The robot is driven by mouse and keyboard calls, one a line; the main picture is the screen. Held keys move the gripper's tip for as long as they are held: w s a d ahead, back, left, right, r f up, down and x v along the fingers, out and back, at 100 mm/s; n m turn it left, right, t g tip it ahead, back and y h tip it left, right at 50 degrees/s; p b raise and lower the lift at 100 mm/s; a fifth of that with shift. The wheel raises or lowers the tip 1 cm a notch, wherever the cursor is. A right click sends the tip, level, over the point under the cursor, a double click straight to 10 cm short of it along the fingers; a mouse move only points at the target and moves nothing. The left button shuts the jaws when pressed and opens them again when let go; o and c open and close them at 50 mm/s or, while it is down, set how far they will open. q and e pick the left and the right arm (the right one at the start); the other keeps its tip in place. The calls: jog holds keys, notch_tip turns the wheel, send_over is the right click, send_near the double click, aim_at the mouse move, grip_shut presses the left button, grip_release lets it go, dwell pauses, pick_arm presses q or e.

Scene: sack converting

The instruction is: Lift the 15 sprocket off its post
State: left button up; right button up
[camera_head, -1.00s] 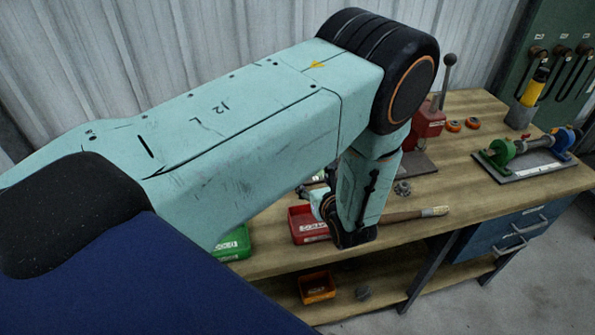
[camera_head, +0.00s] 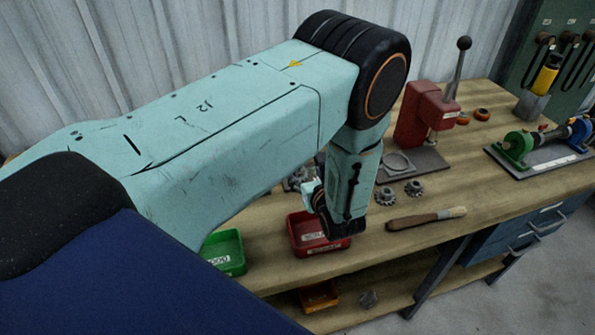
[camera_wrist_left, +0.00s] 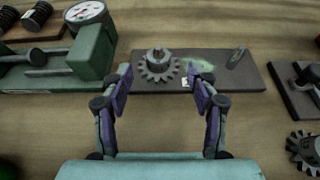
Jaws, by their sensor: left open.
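In the left wrist view a dark toothed sprocket (camera_wrist_left: 158,68) sits around a short post on a grey plate (camera_wrist_left: 222,81). I cannot read a number on it. A second, bare post (camera_wrist_left: 238,57) stands at the plate's right end. My left gripper (camera_wrist_left: 160,76) is open and empty, its fingers to either side of the sprocket in the picture; I see no contact. My right gripper is not in view.
A green dial gauge (camera_wrist_left: 88,50) stands left of the plate. Loose gears (camera_head: 385,196), a brush (camera_head: 426,218), a red press (camera_head: 420,115), a red bin (camera_head: 318,243) and a green bin (camera_head: 224,263) occupy the bench. Bare wood lies in front of the plate.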

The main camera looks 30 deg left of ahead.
aim_at(299, 169)
pick_arm(q)
jog(key=x, duration=0.5)
jog(key=shift+s+f+p, duration=0.2)
jog(key=shift+f+p, duration=0.1)
jog(key=shift+w+a+f, duration=0.2)
jog(key=shift+w+a, duration=0.2)
jog(key=shift+a, duration=0.05)
jog(key=shift+c, duration=1.6)
jog(key=shift+s+d+r, duration=0.1)
jog(key=shift+s, duration=0.05)
jog(key=c, duration=0.5)
grip_shut()
